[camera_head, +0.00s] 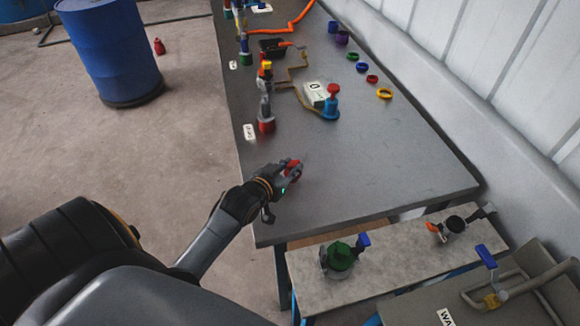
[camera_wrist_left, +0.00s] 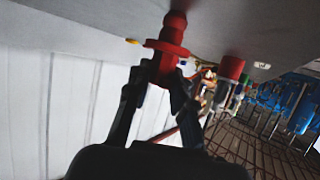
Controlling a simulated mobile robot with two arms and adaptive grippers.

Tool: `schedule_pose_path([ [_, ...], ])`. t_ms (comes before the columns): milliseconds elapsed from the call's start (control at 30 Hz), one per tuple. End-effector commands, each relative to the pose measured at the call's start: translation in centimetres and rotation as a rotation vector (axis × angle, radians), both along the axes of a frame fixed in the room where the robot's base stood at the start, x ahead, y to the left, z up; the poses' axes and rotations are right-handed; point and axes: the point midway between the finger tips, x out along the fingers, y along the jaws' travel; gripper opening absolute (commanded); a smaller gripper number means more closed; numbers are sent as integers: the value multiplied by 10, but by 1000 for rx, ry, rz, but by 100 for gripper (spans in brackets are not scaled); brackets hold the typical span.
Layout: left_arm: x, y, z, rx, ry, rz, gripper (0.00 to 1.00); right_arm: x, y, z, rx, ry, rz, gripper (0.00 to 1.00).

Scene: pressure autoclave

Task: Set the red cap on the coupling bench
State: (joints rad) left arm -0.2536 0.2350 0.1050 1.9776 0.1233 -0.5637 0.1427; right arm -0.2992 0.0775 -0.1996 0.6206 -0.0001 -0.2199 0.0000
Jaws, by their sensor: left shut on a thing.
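The red cap (camera_head: 291,166) is held in my left gripper (camera_head: 285,177), over the near part of the long grey bench (camera_head: 370,170). In the left wrist view the cap (camera_wrist_left: 170,44) shows a wide flange and a narrower knob, with the fingers of the gripper (camera_wrist_left: 158,82) closed on its body. The bench surface is close to the cap; I cannot tell whether they touch. Part of the cap is hidden by the fingers. My right gripper is not in view.
Coloured rings (camera_head: 384,93) lie near the wall. A lower bench (camera_head: 300,270) holds a green fitting (camera_head: 340,257). The bench right of my gripper is clear.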

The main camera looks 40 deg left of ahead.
Motion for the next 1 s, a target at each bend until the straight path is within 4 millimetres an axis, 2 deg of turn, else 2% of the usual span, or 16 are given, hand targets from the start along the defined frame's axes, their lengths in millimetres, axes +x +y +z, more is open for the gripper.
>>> schedule_pose_path([
  [267, 0, 0, -3, 0, -1, 0, 0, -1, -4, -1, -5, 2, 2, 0],
  [300, 0, 0, -2, 0, -1, 0, 31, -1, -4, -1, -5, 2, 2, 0],
  [367, 0, 0, -2, 0, -1, 0, 43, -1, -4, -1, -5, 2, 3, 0],
  [400, 0, 0, -2, 0, -1, 0, 45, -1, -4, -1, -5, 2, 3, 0],
  [767, -2, 0, 1, 0, 0, 0, 45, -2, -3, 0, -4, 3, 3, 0],
  [867, -13, -1, 4, 1, 1, 0, 45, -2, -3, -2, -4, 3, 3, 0],
  [1000, -39, -3, 14, 1, 2, 0, 45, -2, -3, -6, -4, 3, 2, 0],
])
